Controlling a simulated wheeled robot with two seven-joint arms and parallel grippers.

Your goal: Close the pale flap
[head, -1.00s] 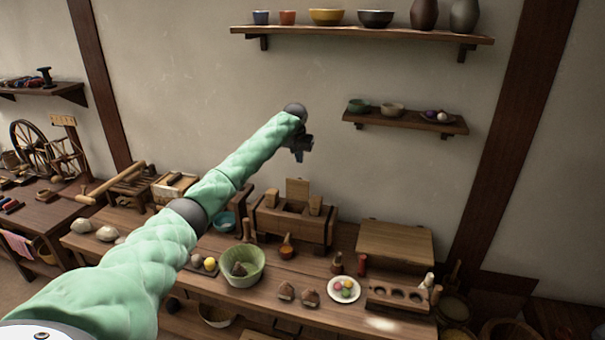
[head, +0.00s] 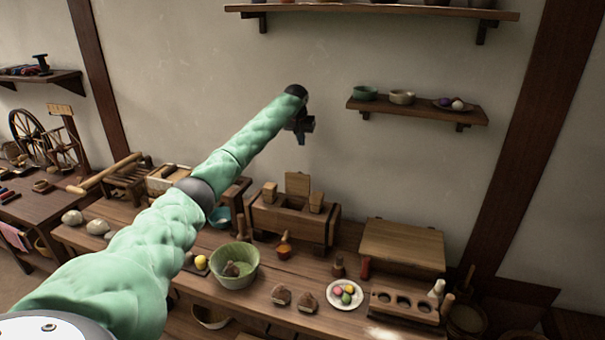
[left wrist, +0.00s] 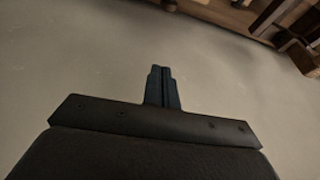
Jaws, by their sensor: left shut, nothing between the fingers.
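A wooden box (head: 290,224) with raised flaps stands toward the back of the long bench, near the wall. A flap (head: 297,184) stands upright at its back edge. Smaller raised flaps show at its left (head: 269,194) and right (head: 316,201). All look a similar brown, so I cannot tell surely which one is the pale flap. My left gripper (head: 303,138) is in the air above the box, apart from it. In the left wrist view its fingers (left wrist: 161,86) are together and empty, against the plain wall. My right gripper is out of view.
A green bowl (head: 234,265), a small orange cup (head: 284,251) and a white plate (head: 345,292) with coloured balls stand in front of the box. A closed wooden chest (head: 402,246) stands to its right. A wall shelf (head: 418,109) with bowls is right of the gripper.

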